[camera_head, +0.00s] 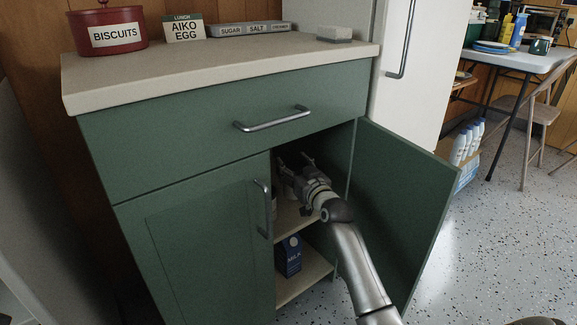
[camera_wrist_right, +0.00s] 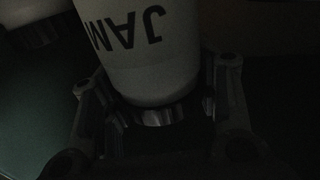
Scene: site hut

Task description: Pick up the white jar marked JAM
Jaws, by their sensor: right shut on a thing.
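The white jar marked JAM (camera_wrist_right: 140,45) fills the upper middle of the right wrist view. Its lettering is upside down there, and its ridged lid end points toward the gripper's palm. My right gripper (camera_head: 294,163) reaches into the open right side of the green cabinet (camera_head: 190,145), above the inner shelf (camera_head: 290,217). In the dark right wrist view its fingers (camera_wrist_right: 158,88) stand on both sides of the jar's lid end, shut on it. In the head view the gripper and shadow hide the jar. My left gripper is not in view.
A second pale container (camera_wrist_right: 35,12) stands close by at the wrist view's upper left. The open door (camera_head: 400,205) flanks my right arm; the left door (camera_head: 205,245) is shut. A blue MILK carton (camera_head: 289,256) stands on the lower shelf. Things line the worktop (camera_head: 220,62).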

